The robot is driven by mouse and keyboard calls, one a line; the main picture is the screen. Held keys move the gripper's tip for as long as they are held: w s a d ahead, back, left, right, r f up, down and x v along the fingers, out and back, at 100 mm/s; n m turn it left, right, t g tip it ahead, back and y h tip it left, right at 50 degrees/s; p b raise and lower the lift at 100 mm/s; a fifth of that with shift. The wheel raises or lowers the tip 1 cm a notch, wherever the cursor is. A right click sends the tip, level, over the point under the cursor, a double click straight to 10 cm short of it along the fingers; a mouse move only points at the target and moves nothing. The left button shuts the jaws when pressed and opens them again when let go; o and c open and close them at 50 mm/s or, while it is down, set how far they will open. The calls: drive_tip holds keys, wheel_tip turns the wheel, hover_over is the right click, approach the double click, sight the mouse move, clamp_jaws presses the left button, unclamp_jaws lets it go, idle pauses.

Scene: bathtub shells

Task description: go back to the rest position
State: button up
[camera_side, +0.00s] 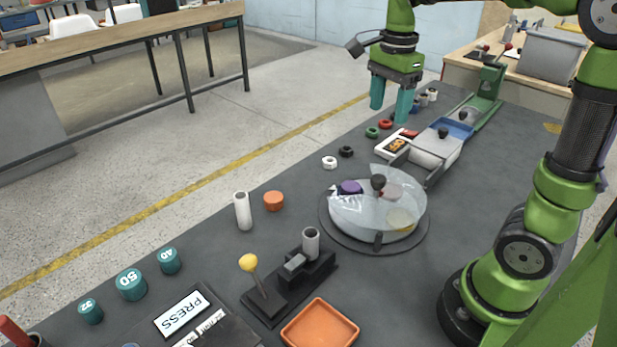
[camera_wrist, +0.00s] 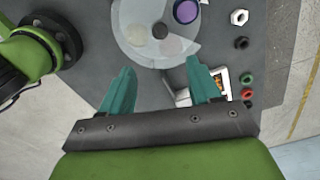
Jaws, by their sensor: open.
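My gripper (camera_side: 391,98) hangs above the far part of the dark table, over the small coloured rings. Its two teal fingers point down and stand apart, with nothing between them. In the wrist view, my gripper (camera_wrist: 153,85) also shows open and empty. The round white dish (camera_side: 345,222) with a clear lid and dark knob stands on a dark disc at the table's middle, well apart from the fingers. A purple piece (camera_side: 351,187) shows at the dish, and it also shows in the wrist view (camera_wrist: 186,11).
A white box (camera_side: 434,151) and a green lever device (camera_side: 487,92) stand at the back right. Several rings, including a white nut (camera_side: 329,162), lie near the left edge. A yellow-knobbed lever (camera_side: 249,263), an orange tray (camera_side: 320,328) and teal weights (camera_side: 131,284) are in front.

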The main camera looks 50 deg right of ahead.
drive_tip(key=s+a+f+n+t+y, duration=0.1)
drive_tip(key=s+a+n+t+y, duration=0.1)
drive_tip(key=s+a+n+t, duration=0.5)
drive_tip(key=s+a+n, duration=0.1)
drive_tip(key=a+n, duration=0.5)
drive_tip(key=n, duration=0.4)
drive_tip(key=shift+f, duration=0.35)
